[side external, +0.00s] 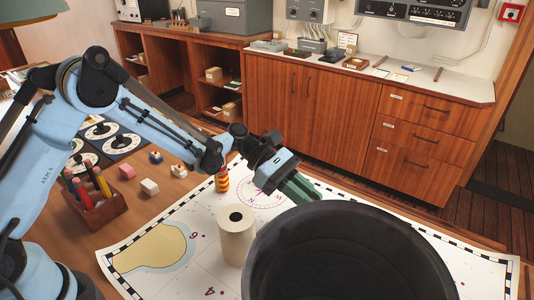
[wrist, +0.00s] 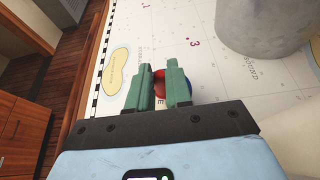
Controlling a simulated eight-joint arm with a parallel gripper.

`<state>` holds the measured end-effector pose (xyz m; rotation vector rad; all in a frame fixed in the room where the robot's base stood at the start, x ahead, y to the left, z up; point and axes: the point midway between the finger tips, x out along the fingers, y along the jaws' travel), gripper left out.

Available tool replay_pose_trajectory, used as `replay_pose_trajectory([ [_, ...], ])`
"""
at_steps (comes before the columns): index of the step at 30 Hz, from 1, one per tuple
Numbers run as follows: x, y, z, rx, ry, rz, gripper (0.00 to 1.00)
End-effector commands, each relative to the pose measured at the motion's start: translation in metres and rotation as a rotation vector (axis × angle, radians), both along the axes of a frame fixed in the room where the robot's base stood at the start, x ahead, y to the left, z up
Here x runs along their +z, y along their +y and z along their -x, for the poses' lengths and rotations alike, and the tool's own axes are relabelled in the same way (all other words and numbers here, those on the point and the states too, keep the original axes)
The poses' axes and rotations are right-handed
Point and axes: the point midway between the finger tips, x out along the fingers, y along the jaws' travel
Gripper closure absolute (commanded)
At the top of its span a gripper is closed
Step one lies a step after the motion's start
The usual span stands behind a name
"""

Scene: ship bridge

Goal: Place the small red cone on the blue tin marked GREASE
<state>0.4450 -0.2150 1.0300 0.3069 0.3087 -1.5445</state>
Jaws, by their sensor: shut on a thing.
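My gripper (side external: 305,188) reaches down over the chart behind the black bucket in the side view. In the wrist view its green fingers (wrist: 162,84) are closed on a small red thing (wrist: 159,82), which I take to be the red cone. A bit of blue (wrist: 188,81) shows just past the right finger, perhaps the blue tin; no GREASE marking is readable. I cannot tell whether the red thing touches the blue one. In the side view the bucket and fingers hide both.
The large black bucket (side external: 262,254) stands close in front of my gripper. A cream cylinder (side external: 236,240) and a red-yellow striped piece (side external: 222,182) stand to its left. A wooden pencil box (side external: 95,208) and small blocks lie farther left. The chart's left part is clear.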

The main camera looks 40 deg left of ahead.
Motion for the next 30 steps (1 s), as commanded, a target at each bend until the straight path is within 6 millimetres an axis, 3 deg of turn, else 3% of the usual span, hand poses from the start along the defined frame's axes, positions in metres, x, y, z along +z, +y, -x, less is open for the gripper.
replay_pose_trajectory([
  [5, -0.002, 0.000, 0.000, 0.000, 0.000, 0.000, 1.00],
  [6, -0.003, 0.000, 0.000, 0.000, 0.000, 0.000, 0.80],
  [11, -0.002, 0.000, 0.000, 0.000, 0.000, 0.000, 0.55],
  [21, 0.001, 0.000, 0.000, 0.000, 0.000, 0.000, 0.55],
  [30, 0.018, 0.042, -0.001, 0.004, 0.000, 0.000, 0.55],
])
